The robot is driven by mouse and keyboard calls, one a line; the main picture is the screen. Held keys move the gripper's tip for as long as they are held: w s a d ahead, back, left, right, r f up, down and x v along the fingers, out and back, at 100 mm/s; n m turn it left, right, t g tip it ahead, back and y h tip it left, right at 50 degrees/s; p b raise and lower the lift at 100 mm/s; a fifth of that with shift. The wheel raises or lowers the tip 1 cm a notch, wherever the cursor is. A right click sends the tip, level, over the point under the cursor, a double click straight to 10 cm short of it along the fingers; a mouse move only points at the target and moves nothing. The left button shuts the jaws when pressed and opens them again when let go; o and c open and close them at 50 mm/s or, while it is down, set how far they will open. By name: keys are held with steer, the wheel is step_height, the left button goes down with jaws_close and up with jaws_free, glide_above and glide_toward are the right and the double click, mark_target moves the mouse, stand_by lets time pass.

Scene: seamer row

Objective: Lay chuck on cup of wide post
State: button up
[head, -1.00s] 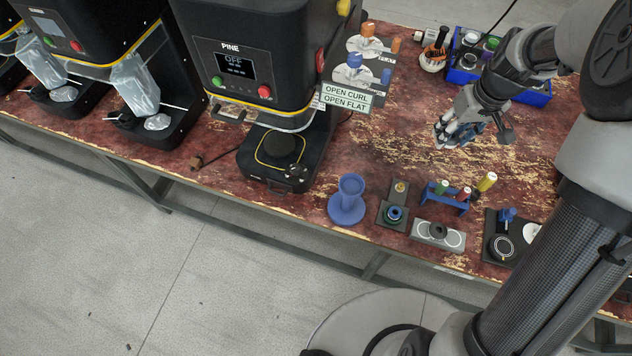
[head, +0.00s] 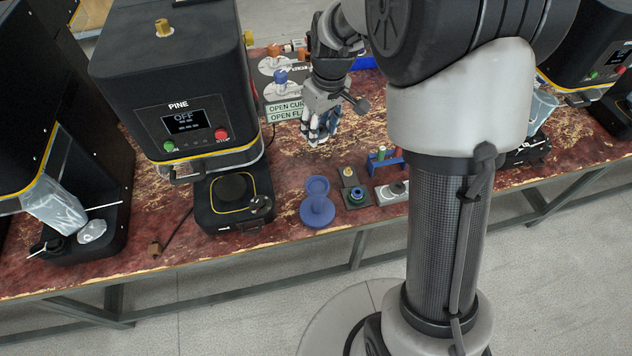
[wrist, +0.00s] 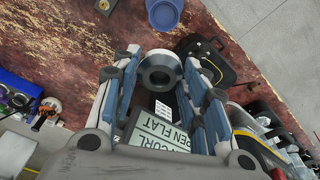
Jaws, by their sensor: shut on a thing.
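My gripper (head: 318,132) is over the table, behind the blue post, in the head view. In the wrist view it is shut on the chuck (wrist: 160,66), a dark grey ring-shaped part with a round hole, held between the blue-padded fingers. The chuck is too hidden by the fingers to make out in the head view. The wide post (head: 317,208) is blue, with a broad round foot and a cup on top, and stands upright near the table's front edge. It also shows at the top edge of the wrist view (wrist: 164,13), apart from the chuck. The cup looks empty.
The PINE machine (head: 185,105) stands left of the post, its display reading OFF. Sign plates (head: 285,112) stand behind my gripper. Right of the post are a small fixture (head: 350,176), a blue rack (head: 380,166) and a grey plate (head: 388,195). Table between gripper and post is clear.

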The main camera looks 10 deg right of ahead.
steer(key=b, duration=0.4)
glide_above(317, 187)
step_height(317, 187, down, 21)
steer(key=shift+s+d+f, duration=0.15)
steer(key=shift+s+f+b, duration=0.1)
steer(key=shift+f+b, duration=0.4)
steer(key=shift+f, duration=0.05)
steer(key=shift+s, duration=0.1)
steer(key=o, duration=1.2)
steer(key=shift+f, duration=0.2)
steer(key=shift+o, duration=0.5)
steer(key=shift+r, duration=0.1)
